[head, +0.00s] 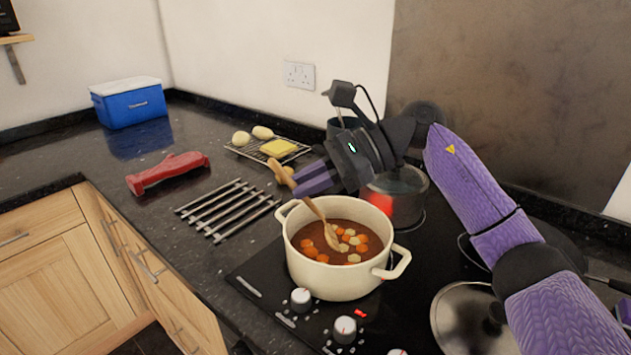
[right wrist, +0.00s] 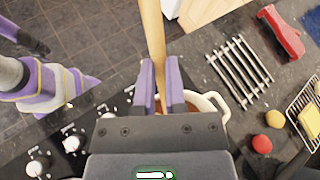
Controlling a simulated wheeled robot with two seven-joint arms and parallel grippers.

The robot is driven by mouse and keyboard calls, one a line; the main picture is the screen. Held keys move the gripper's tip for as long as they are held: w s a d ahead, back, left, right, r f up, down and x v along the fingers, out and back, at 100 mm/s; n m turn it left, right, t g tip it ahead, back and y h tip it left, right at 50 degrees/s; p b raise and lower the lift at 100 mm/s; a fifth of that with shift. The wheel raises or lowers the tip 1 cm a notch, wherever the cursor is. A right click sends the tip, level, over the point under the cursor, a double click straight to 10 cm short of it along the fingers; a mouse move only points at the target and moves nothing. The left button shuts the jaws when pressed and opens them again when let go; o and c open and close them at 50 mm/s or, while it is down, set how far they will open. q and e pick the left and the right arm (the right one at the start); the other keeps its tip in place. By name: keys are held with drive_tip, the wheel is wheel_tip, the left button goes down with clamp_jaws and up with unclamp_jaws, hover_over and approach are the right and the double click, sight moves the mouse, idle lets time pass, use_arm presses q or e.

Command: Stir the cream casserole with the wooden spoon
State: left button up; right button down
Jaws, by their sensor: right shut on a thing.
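The cream casserole (head: 305,272) stands on the black hob, uncovered. It holds brown stew (head: 328,255) with orange and pale pieces. My right gripper (head: 306,181) is above the casserole's back left rim, shut on the wooden spoon (head: 318,216). The spoon slants down with its bowl in the stew; its handle end sticks out beyond the fingers. In the right wrist view the handle runs up between the two purple fingers (right wrist: 166,84), and only part of the casserole's rim shows behind them. My left gripper cannot be made out in either view.
A metal trivet (head: 228,210) and a red object (head: 168,172) lie left of the casserole. A rack (head: 240,152) with a yellow block is behind. A glass-lidded pot (head: 410,188) stands behind right; a loose lid (head: 460,322) lies front right. Hob knobs (head: 301,298) are in front.

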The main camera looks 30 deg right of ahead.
use_arm(q)
wheel_tip(320, 180, up, 9)
drive_tip(key=w+p, duration=0.1)
drive_tip(key=p, duration=0.7)
drive_tip(key=shift+w+d+f, duration=0.15)
drive_tip(key=shift+w+d, duration=0.1)
drive_tip(key=shift+w, duration=0.05)
use_arm(e)
drive_tip(key=s+a+r, duration=0.1)
drive_tip(key=a+r, duration=0.2)
drive_tip(key=r, duration=0.8)
drive_tip(key=shift+s+a+r, duration=0.2)
drive_tip(key=shift+a+r, duration=0.05)
drive_tip(key=shift+a, duration=0.1)
